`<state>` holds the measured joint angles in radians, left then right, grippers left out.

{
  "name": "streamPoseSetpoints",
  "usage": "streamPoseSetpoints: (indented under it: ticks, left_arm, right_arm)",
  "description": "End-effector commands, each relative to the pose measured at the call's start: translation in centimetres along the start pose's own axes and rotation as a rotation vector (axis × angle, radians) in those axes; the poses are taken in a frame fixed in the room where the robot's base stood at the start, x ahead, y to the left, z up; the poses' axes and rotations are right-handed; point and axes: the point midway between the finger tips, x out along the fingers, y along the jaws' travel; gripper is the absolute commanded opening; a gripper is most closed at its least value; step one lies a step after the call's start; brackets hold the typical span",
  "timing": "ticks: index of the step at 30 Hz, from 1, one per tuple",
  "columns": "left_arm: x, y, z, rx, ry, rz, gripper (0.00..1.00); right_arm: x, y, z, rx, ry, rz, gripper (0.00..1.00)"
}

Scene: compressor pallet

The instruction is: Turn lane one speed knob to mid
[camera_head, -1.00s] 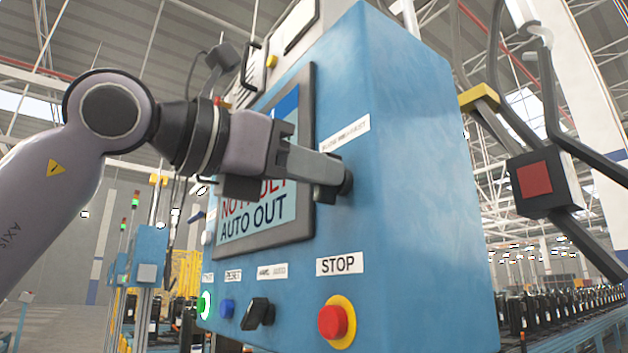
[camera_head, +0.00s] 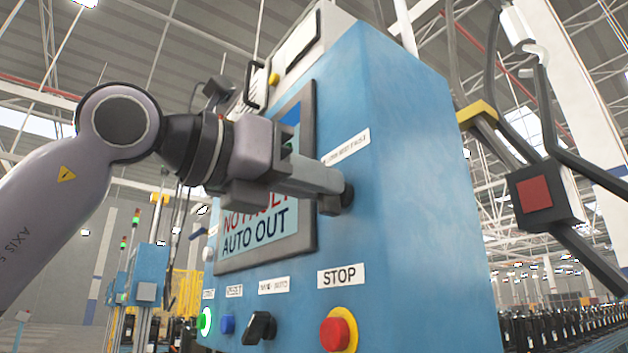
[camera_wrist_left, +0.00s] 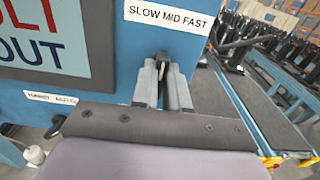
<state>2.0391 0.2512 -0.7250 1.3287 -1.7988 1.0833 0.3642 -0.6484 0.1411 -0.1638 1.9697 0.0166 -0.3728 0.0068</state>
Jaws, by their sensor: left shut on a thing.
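The speed knob (camera_head: 347,196) is a dark round knob on the front of the blue control cabinet (camera_head: 420,200), right of the screen. The label above it (camera_wrist_left: 168,14) reads SLOW MID FAST in the left wrist view. My left gripper (camera_head: 335,187) reaches in from the left and is shut on the knob. In the left wrist view its two grey fingers (camera_wrist_left: 163,85) stand on both sides of the dark knob grip, just below the label. The fingers hide much of the knob, and I cannot tell which mark it points to. My right gripper is not in view.
Below are a red STOP button (camera_head: 338,333) on a yellow ring, a black selector switch (camera_head: 259,328), a blue button (camera_head: 227,324) and a green-lit button (camera_head: 205,321). The screen (camera_head: 262,215) reads AUTO OUT.

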Motion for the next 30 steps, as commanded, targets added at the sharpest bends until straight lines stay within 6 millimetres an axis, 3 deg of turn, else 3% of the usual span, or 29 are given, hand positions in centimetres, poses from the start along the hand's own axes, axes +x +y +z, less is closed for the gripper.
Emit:
streamPoseSetpoints:
  ticks: [1,2,3,4,14,24,30]
  left_arm:
    - [-0.1,0.0,0.1,0.001,-0.004,0.001,0.0]
    - [-0.1,0.0,0.2,0.001,-0.004,0.001,0.2]
    - [-0.1,0.0,0.1,0.001,-0.004,0.001,0.33]
    - [-0.1,0.0,0.1,0.001,-0.004,0.001,0.39]
    - [-0.3,0.1,0.0,0.002,-0.003,0.001,0.39]
    - [-5.4,0.1,0.0,0.002,-0.005,0.003,0.39]
    - [-7.1,0.0,0.1,0.001,-0.004,0.002,0.39]
  right_arm:
    - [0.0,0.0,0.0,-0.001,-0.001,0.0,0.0]
    - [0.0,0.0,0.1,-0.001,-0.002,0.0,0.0]
    - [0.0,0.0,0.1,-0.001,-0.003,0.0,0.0]
    - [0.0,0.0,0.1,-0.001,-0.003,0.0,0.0]
    - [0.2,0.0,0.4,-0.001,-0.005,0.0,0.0]
    - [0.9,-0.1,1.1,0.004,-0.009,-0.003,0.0]
    - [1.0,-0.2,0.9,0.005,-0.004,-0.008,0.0]
